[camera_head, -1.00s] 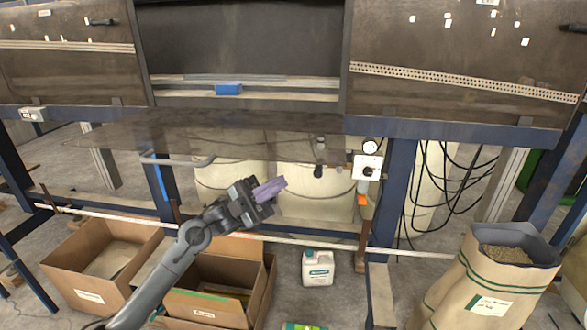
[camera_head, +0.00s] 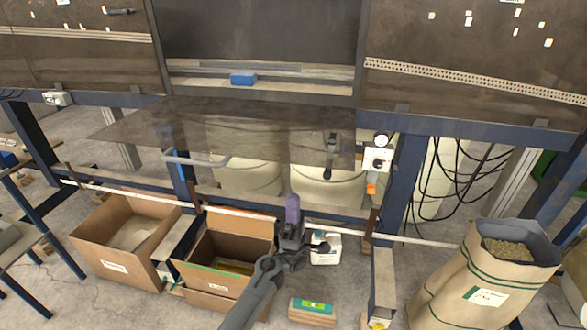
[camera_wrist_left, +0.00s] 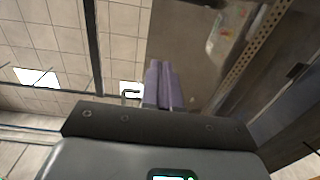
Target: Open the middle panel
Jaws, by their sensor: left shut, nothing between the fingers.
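The middle panel (camera_head: 235,130) is a thin, see-through brown sheet. It sticks out toward me, roughly flat, below the middle opening of the machine. A grey bar handle (camera_head: 195,161) hangs under its left part. My left gripper (camera_head: 293,203) has purple fingers pointing up. It is below the panel and to the right of the handle, apart from both in the picture. In the left wrist view its fingers (camera_wrist_left: 162,82) are together and hold nothing. My right gripper is not in view.
Open cardboard boxes (camera_head: 108,262) stand on the floor at left and centre. A white jug (camera_head: 325,250) stands behind my left gripper. A white rail (camera_head: 335,230) crosses behind. A large paper sack (camera_head: 455,290) stands at right. A control box (camera_head: 377,160) sits on the right post.

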